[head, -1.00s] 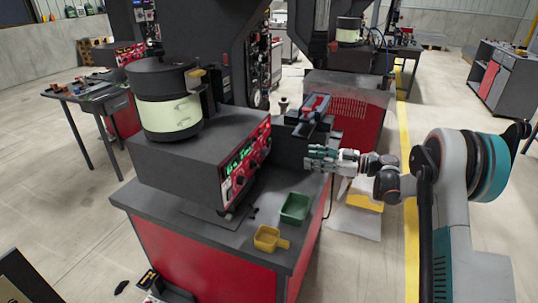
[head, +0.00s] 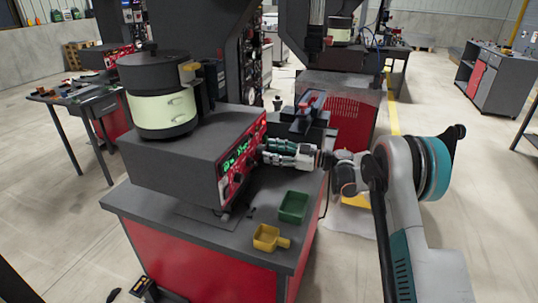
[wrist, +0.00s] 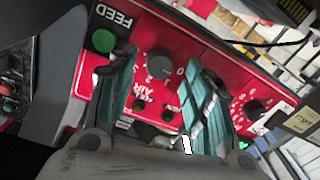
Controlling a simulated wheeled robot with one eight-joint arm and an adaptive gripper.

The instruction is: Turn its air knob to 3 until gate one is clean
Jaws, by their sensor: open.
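The feeder's red control panel (head: 228,178) is on the front of a dark box, with a green lit display (head: 236,156). In the wrist view the panel (wrist: 215,62) carries a round dark grey knob (wrist: 160,65), with lettering that seems to read AIR below it and a 0 to its right. My gripper (head: 264,152) is open close in front of the panel. In the wrist view its teal fingers (wrist: 160,85) stand either side of that knob, apart from each other; contact cannot be told. The knob's pointer is too small to read. I cannot make out gate one.
A green button (wrist: 103,40) beside the FEED label and another dark knob (wrist: 256,106) flank the fingers. A green tray (head: 293,207) and a yellow scoop-like tray (head: 268,238) lie on the bench top (head: 195,222). The feeder bowl (head: 163,112) stands on the box.

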